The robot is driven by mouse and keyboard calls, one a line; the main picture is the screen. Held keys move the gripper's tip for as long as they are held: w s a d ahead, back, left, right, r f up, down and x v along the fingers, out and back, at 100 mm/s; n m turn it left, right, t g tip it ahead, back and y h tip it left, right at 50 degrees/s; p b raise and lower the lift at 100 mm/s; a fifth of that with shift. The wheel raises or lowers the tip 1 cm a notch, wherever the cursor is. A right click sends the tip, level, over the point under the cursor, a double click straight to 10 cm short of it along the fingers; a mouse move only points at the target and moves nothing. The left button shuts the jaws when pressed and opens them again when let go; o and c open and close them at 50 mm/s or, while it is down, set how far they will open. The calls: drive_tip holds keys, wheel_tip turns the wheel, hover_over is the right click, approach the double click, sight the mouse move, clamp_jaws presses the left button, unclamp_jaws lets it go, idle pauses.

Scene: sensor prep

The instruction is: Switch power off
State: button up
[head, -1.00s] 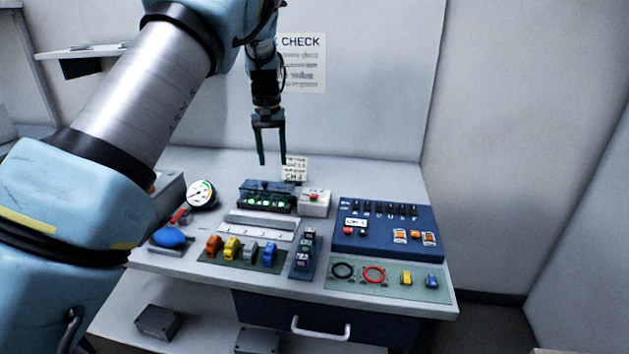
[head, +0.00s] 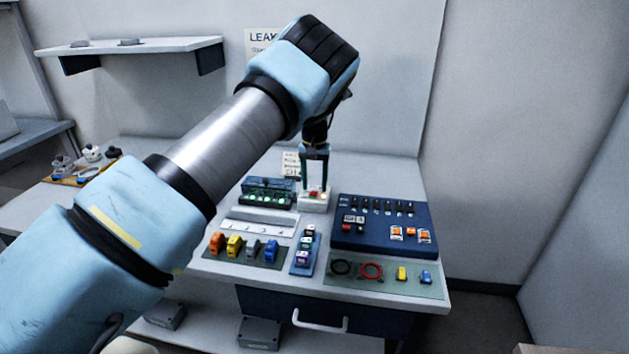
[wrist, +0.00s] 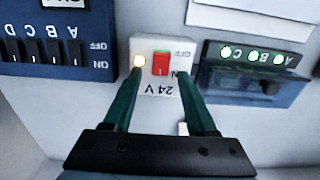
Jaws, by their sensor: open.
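The white 24 V power box (wrist: 160,85) has a red rocker switch (wrist: 160,64) marked OFF and ON, and a lit lamp (wrist: 139,61) beside it. In the head view the power box (head: 313,204) stands at the back middle of the bench. My gripper (head: 314,187) is open and points down at the box. In the wrist view my gripper (wrist: 160,78) has its fingers on either side of the red switch, with nothing held between them. I cannot tell whether the fingertips touch the box.
The indicator unit (wrist: 250,83) with lit lamps stands close beside the power box. A blue switch panel (head: 384,244) stands on the other side. Coloured connectors on a mat (head: 240,259) and a small block rack (head: 304,264) lie in front.

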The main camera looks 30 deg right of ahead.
drive_tip(key=shift+f, duration=0.45)
drive_tip(key=shift+c, duration=0.3)
clamp_jaws()
